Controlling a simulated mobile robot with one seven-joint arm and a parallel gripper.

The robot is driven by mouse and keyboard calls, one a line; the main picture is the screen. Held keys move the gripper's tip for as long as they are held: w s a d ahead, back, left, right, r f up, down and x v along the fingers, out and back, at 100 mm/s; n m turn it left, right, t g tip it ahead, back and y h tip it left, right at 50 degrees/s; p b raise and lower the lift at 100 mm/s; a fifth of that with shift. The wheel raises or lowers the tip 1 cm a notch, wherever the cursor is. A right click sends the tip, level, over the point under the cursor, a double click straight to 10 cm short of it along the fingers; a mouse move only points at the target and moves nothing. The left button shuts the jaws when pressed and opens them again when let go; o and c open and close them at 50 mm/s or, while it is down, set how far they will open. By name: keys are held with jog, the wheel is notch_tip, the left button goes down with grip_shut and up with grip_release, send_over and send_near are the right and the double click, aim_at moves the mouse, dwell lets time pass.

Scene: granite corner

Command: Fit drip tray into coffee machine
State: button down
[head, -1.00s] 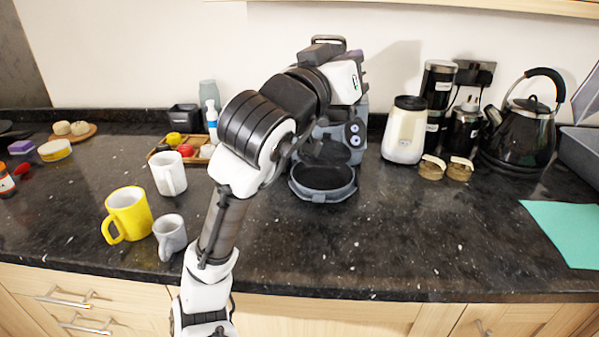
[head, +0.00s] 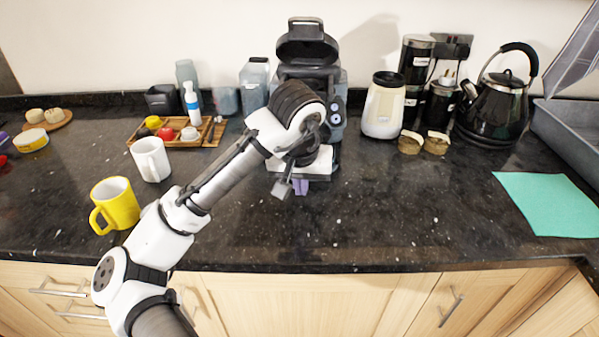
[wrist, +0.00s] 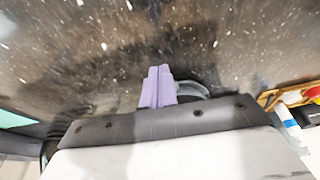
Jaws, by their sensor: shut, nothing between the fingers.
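The coffee machine (head: 335,78), grey and black, stands against the back wall, and my arm covers much of its front. My gripper (head: 300,187) is low in front of the machine's base, with its purple fingers together and nothing between them. The fingers also show in the wrist view (wrist: 158,86), pointing at the dark counter. A curved grey rim (wrist: 193,89) shows just beside and partly behind them. I cannot tell whether that rim is the drip tray or the machine's base. In the head view my gripper and wrist hide the place where the round tray showed earlier.
A yellow mug (head: 118,205) and a white mug (head: 150,160) stand left, near my arm. A wooden tray (head: 172,143) with small items lies behind them. A cream grinder (head: 383,108), jars (head: 411,143) and a black kettle (head: 497,105) stand right.

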jog(key=x, duration=0.4)
jog(key=w+p, duration=0.1)
jog(key=w, duration=0.2)
jog(key=shift+d+f+p, duration=0.15)
jog(key=shift+f+p, duration=0.05)
jog(key=shift+p, duration=0.15)
jog(key=shift+w+f, duration=0.1)
jog(key=shift+w, duration=0.5)
jog(key=shift+w+d+p, duration=0.1)
jog(key=shift+w+p, duration=0.2)
jog(key=shift+w, duration=0.5)
jog(key=shift+s, duration=0.1)
